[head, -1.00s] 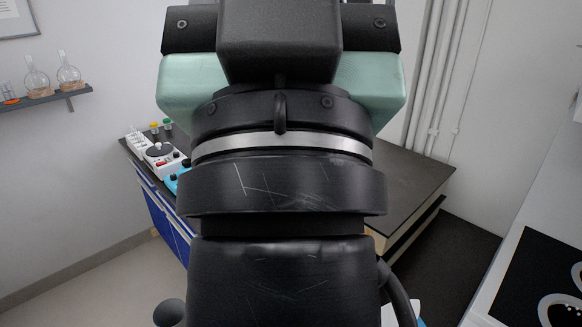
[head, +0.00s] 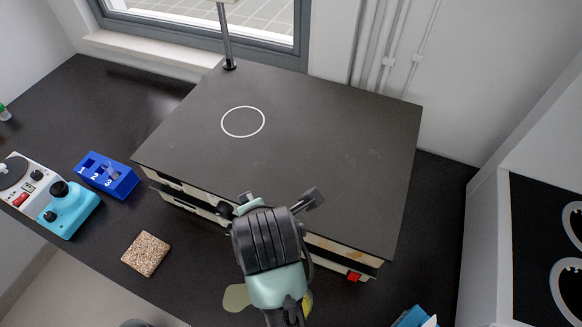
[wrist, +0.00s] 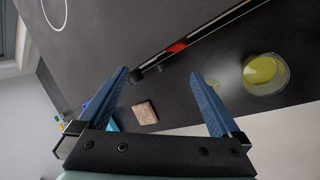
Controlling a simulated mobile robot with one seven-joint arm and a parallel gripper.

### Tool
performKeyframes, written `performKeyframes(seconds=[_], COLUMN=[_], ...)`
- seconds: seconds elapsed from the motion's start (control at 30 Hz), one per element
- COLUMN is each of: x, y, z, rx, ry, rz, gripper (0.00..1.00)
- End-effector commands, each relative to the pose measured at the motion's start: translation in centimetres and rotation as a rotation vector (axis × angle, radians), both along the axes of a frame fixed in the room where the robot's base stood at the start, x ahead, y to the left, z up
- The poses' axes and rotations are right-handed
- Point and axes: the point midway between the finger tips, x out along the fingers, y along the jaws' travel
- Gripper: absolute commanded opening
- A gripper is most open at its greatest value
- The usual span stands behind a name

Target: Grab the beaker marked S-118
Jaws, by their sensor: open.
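A round glass vessel with yellow liquid (wrist: 265,73) stands on the black bench at the right of the wrist view, outside the right finger. Its marking cannot be read, so I cannot tell whether it is S-118. In the head view only a sliver of yellow (head: 307,302) shows beside my arm, which hides the rest. My gripper (head: 278,203) is over the front edge of the raised dark platform. In the wrist view my gripper (wrist: 160,75) has its two blue fingers wide apart with nothing between them.
The raised dark platform (head: 330,130) bears a white ring and fills the middle. A blue numbered rack (head: 107,176), a turquoise device (head: 70,210) and a speckled square tile (head: 146,253) stand left. A blue object (head: 410,318) is at the lower edge. Bare bench lies around the tile.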

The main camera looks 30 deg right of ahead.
Motion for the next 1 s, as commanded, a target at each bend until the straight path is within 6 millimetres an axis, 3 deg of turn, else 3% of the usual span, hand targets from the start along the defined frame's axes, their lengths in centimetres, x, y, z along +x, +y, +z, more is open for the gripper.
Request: performKeyframes(seconds=[0.03, 0.1, 0.2, 0.3, 0.43, 0.73, 1.0], x=[-2.7, -6.0, -9.6, -11.8, -12.9, -12.8, -12.7], y=[-0.1, 0.0, 0.2, 0.4, 0.5, 0.5, 0.4], z=[-2.1, -4.3, -6.3, -7.3, -8.8, -14.2, -16.1], rx=[-0.019, -0.032, -0.025, -0.013, -0.003, -0.005, -0.006], ry=[0.129, 0.27, 0.413, 0.493, 0.532, 0.53, 0.528], rz=[0.079, 0.191, 0.318, 0.4, 0.439, 0.44, 0.438], gripper=[1.0, 1.0, 1.0, 1.0, 1.0, 1.0, 1.0])
